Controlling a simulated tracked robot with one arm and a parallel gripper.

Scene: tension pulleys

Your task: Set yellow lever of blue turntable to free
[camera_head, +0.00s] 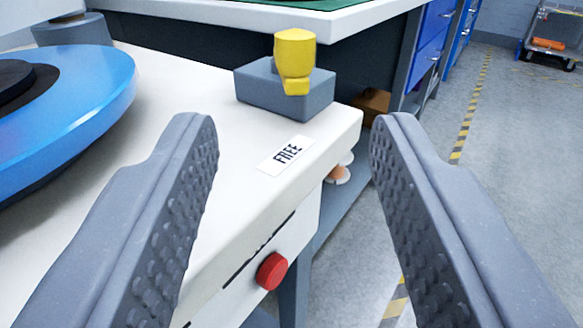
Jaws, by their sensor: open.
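The yellow lever (295,60) stands on a grey block (285,90) near the far corner of the white bench. The blue turntable (80,95) is at the left, cut off by the picture edge, with a dark centre. A white label reading FREE (286,155) lies on the bench top on the near side of the grey block. My gripper (290,135) is open and empty. Its two grey, dimpled fingers are wide apart, and the lever shows beyond the gap between them, apart from both.
A red button (272,271) sits on the front face of the white bench (215,215). Another table with a green top (290,4) and blue drawers (432,40) stand behind. Open floor (520,140) with yellow-black tape lies at the right; a cart (551,35) stands far right.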

